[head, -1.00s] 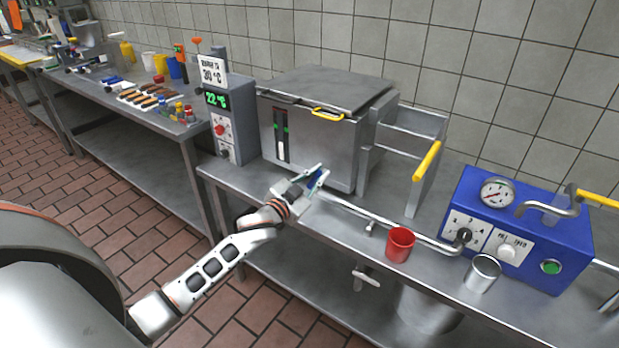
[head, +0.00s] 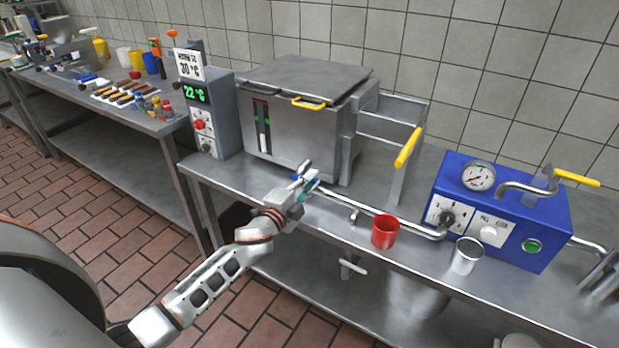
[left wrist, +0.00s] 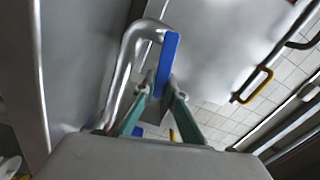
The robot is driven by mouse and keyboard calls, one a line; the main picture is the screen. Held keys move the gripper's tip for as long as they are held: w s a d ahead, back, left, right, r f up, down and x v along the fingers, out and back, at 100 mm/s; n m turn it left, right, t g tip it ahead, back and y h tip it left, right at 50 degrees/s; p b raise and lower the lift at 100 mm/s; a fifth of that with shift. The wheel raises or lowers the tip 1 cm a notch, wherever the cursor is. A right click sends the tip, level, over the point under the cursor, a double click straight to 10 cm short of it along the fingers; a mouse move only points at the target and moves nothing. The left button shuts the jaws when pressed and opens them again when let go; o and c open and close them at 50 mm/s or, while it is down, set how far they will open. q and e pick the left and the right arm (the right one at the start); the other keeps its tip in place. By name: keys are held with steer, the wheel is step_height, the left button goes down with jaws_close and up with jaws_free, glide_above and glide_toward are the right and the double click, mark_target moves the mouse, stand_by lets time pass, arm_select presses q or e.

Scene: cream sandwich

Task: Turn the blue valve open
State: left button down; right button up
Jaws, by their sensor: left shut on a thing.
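The blue valve handle (left wrist: 168,62) stands upright in the left wrist view, next to a bent silver pipe (left wrist: 122,70). My left gripper (left wrist: 160,92) is shut on the lower part of this handle. In the head view the left gripper (head: 304,184) is at the front of the steel tank (head: 295,125), where the pipe meets it. Only a small bit of the blue handle (head: 297,178) shows there; the fingers hide the rest. My right gripper is not in view.
A long silver pipe (head: 345,208) runs right along the counter. A red cup (head: 385,232) and a metal cup (head: 466,255) stand near the front edge. A blue machine (head: 505,215) stands right; a grey control box (head: 212,115) showing 22 °C stands left.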

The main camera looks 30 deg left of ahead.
arm_select(q)
steer(key=shift+d+f+m, duration=0.1)
steer(key=shift+f+m, duration=0.4)
steer(key=shift+m, duration=0.4)
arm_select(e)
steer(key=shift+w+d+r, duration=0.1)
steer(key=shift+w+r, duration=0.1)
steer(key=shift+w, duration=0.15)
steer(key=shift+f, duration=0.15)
arm_select(q)
steer(key=c, duration=2)
jaws_free()
steer(key=shift+c, duration=0.2)
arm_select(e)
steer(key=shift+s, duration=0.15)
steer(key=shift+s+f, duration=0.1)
arm_select(q)
steer(key=shift+s, duration=0.15)
steer(key=s+a, duration=0.1)
steer(key=s, duration=1)
steer(key=shift+s, duration=0.35)
